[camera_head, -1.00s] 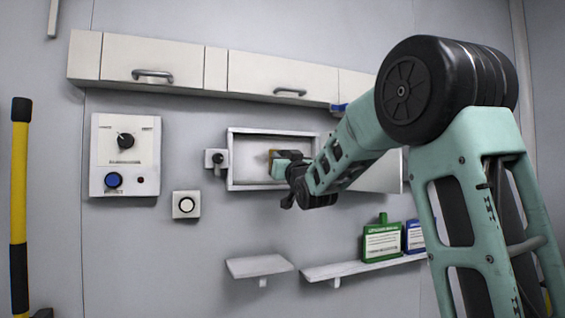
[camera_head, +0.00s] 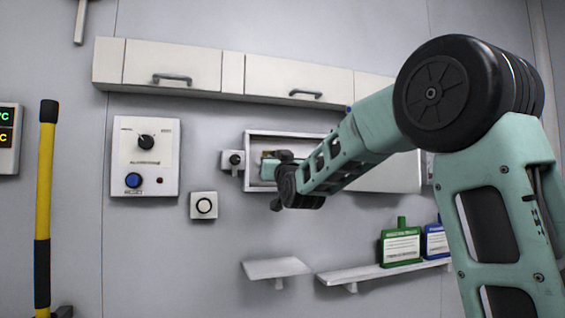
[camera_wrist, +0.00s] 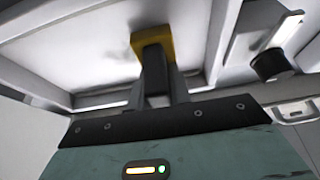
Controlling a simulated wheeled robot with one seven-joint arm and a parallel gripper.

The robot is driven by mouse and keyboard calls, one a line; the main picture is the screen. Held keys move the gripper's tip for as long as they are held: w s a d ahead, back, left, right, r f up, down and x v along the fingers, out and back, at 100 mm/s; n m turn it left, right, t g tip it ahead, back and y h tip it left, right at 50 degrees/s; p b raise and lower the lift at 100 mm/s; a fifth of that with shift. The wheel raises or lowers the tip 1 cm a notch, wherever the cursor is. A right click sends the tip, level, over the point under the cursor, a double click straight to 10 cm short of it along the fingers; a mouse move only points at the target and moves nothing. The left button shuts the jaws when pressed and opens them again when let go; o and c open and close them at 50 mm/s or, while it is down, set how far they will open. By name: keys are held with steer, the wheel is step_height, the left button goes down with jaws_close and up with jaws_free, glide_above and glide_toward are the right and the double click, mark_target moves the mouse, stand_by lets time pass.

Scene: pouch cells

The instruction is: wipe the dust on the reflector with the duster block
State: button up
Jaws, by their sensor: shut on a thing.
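The yellow duster block (camera_wrist: 152,38) is held in my gripper (camera_wrist: 155,60), whose fingers are shut on it. In the wrist view it lies against, or very close to, the pale panel that appears to be the reflector (camera_wrist: 85,50). Faint darker smudges show on this panel near the block. In the head view the reflector (camera_head: 308,147) sits inside a shallow white frame on the wall. My gripper (camera_head: 268,162) reaches into the left part of that frame. My wrist and forearm hide much of the panel there.
A small knob switch (camera_head: 235,161) is just left of the frame, near my gripper. White cupboards (camera_head: 172,66) hang above. A control panel (camera_head: 145,157) is at left. Below are a small shelf (camera_head: 275,268) and a longer shelf (camera_head: 345,277) with a green bottle (camera_head: 400,246) and a blue one (camera_head: 436,241).

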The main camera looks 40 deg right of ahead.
steer(key=shift+a, duration=0.1)
steer(key=shift+s+a+b, duration=0.25)
steer(key=shift+s+b, duration=0.15)
steer(key=shift+s, duration=0.55)
steer(key=shift+s+a+b, duration=0.3)
steer(key=shift+s+b, duration=0.05)
steer(key=shift+s, duration=0.6)
steer(key=shift+s+a+b, duration=0.25)
steer(key=shift+s+b, duration=0.15)
steer(key=shift+s, duration=0.55)
steer(key=s, duration=0.1)
steer(key=s+b, duration=0.1)
steer(key=s, duration=0.1)
steer(key=shift+a, duration=0.4)
